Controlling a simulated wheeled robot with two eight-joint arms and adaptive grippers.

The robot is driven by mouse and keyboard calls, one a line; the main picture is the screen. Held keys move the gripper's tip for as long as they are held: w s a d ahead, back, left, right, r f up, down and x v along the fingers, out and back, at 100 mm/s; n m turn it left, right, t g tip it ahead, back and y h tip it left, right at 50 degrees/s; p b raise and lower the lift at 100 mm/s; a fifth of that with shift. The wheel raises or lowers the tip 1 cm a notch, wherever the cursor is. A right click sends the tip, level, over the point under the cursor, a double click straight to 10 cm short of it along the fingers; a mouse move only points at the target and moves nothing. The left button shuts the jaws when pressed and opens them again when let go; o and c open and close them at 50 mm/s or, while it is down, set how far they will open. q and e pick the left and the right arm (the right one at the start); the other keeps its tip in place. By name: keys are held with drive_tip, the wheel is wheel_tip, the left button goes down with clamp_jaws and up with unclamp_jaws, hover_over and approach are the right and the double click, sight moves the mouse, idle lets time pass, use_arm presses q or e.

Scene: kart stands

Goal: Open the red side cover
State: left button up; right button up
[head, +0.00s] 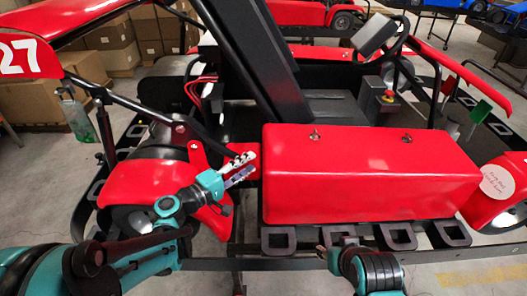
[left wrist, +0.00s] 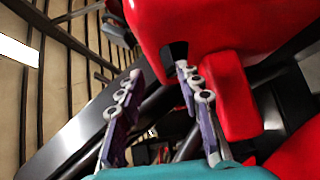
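The red side cover (head: 365,180) is a long box-shaped panel on the kart's near side, in the middle of the head view. It looks closed, with two small metal latches (head: 316,134) (head: 407,138) on its top. My left gripper (head: 243,167) is just left of the cover's left end. In the left wrist view its two fingers (left wrist: 158,88) are apart with nothing held between them. A red body part (left wrist: 200,30) lies just beyond the fingertips there; I cannot tell whether they touch. My right arm (head: 368,268) shows at the bottom; its fingers are not clear.
Dark frame loops (head: 345,238) run along the cover's lower edge. A spray bottle (head: 77,115) hangs at left. A steering wheel (head: 385,38) stands behind.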

use_arm(q)
drive_tip(key=x, duration=0.2)
drive_tip(key=b+x, duration=0.1)
drive_tip(key=x, duration=0.5)
drive_tip(key=shift+w+a+r+b, duration=0.2)
drive_tip(key=shift+a+r+b, duration=0.05)
drive_tip(key=shift+a+b, duration=0.05)
drive_tip(key=c, duration=0.7)
drive_tip(key=shift+s, duration=0.15)
clamp_jaws()
